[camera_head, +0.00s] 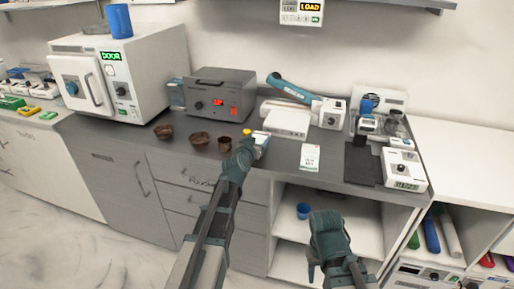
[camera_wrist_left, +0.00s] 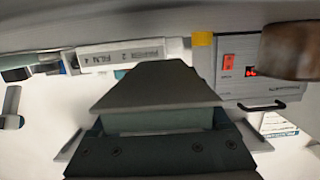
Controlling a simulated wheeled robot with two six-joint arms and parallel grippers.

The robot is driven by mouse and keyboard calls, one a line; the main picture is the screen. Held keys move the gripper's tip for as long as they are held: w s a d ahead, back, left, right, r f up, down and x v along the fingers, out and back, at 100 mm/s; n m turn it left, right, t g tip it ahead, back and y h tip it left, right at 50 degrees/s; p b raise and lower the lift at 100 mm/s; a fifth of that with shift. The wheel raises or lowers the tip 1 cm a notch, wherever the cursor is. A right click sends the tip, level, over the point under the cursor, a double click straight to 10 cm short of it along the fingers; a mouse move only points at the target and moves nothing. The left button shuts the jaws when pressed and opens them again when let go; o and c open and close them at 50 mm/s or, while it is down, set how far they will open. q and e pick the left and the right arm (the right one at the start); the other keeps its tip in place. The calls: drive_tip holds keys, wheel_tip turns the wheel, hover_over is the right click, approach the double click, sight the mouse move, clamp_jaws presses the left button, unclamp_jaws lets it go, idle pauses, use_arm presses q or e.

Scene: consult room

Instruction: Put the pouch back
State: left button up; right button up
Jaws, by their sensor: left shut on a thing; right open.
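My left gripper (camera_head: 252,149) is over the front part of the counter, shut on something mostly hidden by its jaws. In the left wrist view, a thin pale strip (camera_wrist_left: 155,124) shows at the jaws; I cannot tell for sure that it is the pouch. A small white and blue thing (camera_head: 262,138) shows right at the left fingertips. A white strip with black lettering (camera_wrist_left: 125,54) is beyond the jaws in the left wrist view. A flat white and green packet (camera_head: 310,157) lies on the counter to the right. My right gripper (camera_head: 318,268) is open, low in front of the shelves.
Brown bowls (camera_head: 200,138) stand left of my left gripper, before a grey box with a red display (camera_head: 222,94). A white device with a blue arm (camera_head: 286,119) stands behind. A dark mat (camera_head: 362,165) lies right. A blue cup (camera_head: 303,211) is on the shelf.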

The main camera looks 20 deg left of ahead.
use_arm(q)
drive_tip(key=shift+f+b, duration=1.9)
drive_tip(key=shift+r, duration=0.15)
drive_tip(key=o, duration=1.3)
drive_tip(key=shift+r, duration=0.1)
drive_tip(key=s+p, duration=0.1)
drive_tip(key=s, duration=0.3)
drive_tip(key=s+r, duration=0.1)
drive_tip(key=s, duration=0.3)
drive_tip(key=s+r+p, duration=0.1)
drive_tip(key=s, duration=0.3)
drive_tip(key=shift+a+r+p, duration=0.1)
drive_tip(key=shift+a+p, duration=0.1)
drive_tip(key=shift+p, duration=0.15)
drive_tip(key=shift+w, duration=0.1)
